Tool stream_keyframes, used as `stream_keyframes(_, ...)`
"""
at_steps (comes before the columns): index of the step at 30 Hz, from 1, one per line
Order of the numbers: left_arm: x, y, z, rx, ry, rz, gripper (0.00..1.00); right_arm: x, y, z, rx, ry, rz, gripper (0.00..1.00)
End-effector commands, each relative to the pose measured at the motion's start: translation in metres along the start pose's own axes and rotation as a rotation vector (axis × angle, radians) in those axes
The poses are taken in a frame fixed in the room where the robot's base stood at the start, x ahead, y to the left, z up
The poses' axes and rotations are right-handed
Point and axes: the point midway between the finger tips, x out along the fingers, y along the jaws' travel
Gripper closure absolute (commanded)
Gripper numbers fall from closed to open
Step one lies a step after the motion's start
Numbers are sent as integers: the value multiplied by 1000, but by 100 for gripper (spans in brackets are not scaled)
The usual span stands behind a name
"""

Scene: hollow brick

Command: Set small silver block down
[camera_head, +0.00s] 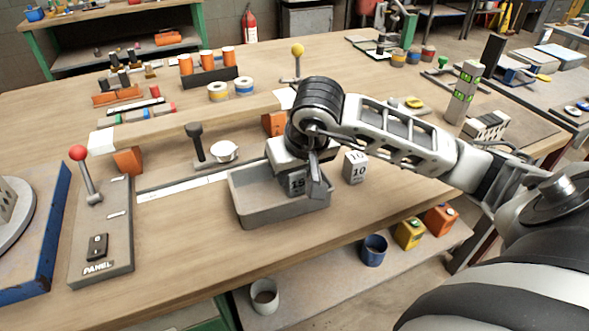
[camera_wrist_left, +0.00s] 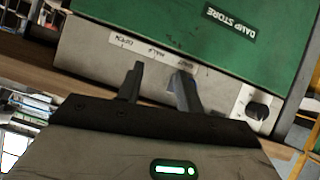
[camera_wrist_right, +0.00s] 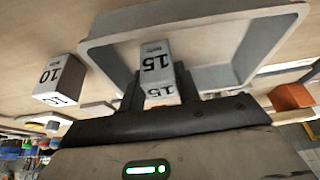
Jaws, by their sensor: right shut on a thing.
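A small silver block marked 15 (camera_wrist_right: 156,62) is between the fingers of my right gripper (camera_wrist_right: 158,88), which is shut on it. In the head view the block (camera_head: 297,183) is inside or just above the grey tray (camera_head: 262,214), near its right side. I cannot tell whether it touches the tray floor. My right gripper (camera_head: 312,178) points down there. A second silver block marked 10 (camera_head: 356,168) stands on the table right of the tray and also shows in the right wrist view (camera_wrist_right: 60,80). My left gripper (camera_wrist_left: 160,88) is open and empty, facing a green and grey cabinet (camera_wrist_left: 190,50).
A panel with a red-knobbed lever (camera_head: 100,230) stands left of the tray. A long wooden beam (camera_head: 200,122) on orange supports lies behind it. A blue cup (camera_head: 374,250) and a yellow box (camera_head: 410,233) sit on the lower shelf. Bare table lies in front of the tray.

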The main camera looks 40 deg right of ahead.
Motion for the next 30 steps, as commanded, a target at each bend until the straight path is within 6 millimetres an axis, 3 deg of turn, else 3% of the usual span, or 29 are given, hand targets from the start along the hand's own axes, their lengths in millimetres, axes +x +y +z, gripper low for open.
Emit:
stream_keyframes(9, 3, -1, 5, 2, 1, 0, 64, 4, 0, 1, 0, 3, -1, 100)
stream_keyframes(10, 2, -1, 4, 2, 1, 0, 64, 3, 0, 1, 0, 1, -1, 62)
stream_keyframes(12, 2, -1, 3, 3, 1, 0, 64, 2, 0, 1, 0, 0, -1, 46)
stream_keyframes(23, -2, 1, -4, 3, 5, 1, 64, -3, 0, -1, 1, 0, -2, 46)
stream_keyframes(26, -2, 1, -3, 1, 5, 1, 64, -14, 0, -2, 0, 6, -2, 46)
stream_keyframes(30, -2, 1, -3, 0, -2, 1, 64, -44, 0, -3, -1, 9, -2, 46)
